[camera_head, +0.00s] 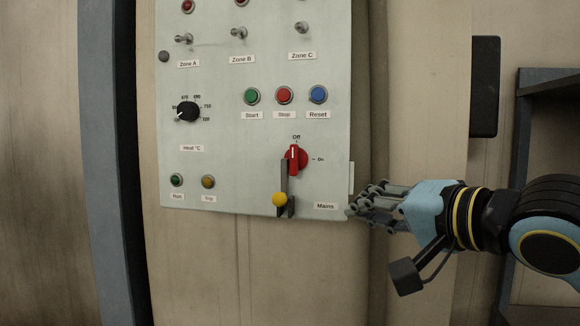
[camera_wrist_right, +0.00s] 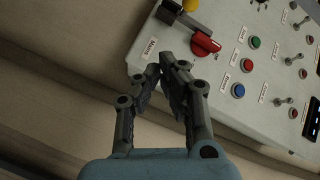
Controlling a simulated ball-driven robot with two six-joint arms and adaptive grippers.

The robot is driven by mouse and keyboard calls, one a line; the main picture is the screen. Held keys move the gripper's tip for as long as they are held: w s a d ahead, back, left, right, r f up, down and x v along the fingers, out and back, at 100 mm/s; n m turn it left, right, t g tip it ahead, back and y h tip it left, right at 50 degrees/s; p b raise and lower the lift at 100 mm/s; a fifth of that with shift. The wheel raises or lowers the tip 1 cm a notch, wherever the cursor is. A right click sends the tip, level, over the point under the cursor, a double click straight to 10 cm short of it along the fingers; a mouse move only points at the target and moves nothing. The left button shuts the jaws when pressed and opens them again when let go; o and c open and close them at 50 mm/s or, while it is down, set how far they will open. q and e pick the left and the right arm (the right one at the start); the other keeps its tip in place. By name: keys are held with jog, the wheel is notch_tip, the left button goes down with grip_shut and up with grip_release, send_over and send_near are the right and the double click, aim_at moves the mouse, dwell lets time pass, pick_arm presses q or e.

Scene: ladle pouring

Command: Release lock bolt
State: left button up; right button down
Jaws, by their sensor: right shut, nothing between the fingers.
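The lock bolt is a dark upright bar (camera_head: 284,178) with a yellow knob (camera_head: 279,199) at its lower end, on the lower part of the pale control panel (camera_head: 230,180). Its upper end reaches the red Mains switch (camera_head: 301,158), which has a white mark turned up towards Off. In the right wrist view the yellow knob (camera_wrist_right: 190,5) is cut by the top edge, with the red switch (camera_wrist_right: 205,44) below it. My right gripper (camera_head: 352,210) is shut and empty beside the panel's lower right corner, to the right of the knob and apart from it. My left gripper is out of view.
The panel carries Start, Stop and Reset buttons (camera_head: 284,95), a Heat dial (camera_head: 187,111), toggle switches and small lamps. A grey metal frame (camera_head: 535,120) stands at the right. The space between the gripper and the knob looks clear.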

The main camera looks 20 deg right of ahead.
notch_tip(320, 180, up, 5)
jog(key=p, duration=0.2)
jog(key=b, duration=0.9)
send_near(289, 187)
jog(key=shift+n, duration=0.3)
jog(key=w+d, duration=0.1)
jog(key=w+r, duration=0.1)
jog(key=w+d+r, duration=0.1)
jog(key=shift+w+d, duration=0.3)
jog(key=shift+w+a+f, duration=0.25)
jog(key=shift+a+f, duration=0.2)
jog(key=shift+a, duration=0.15)
jog(key=shift+w+a+f, duration=0.25)
jog(key=shift+a+f, duration=0.25)
jog(key=shift+a, duration=0.05)
jog(key=shift+s+a+f+p, duration=0.1)
jog(key=shift+a+f+p, duration=0.25)
jog(key=shift+a, duration=0.25)
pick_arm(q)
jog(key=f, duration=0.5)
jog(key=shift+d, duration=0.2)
pick_arm(e)
jog(key=shift+f, duration=0.1)
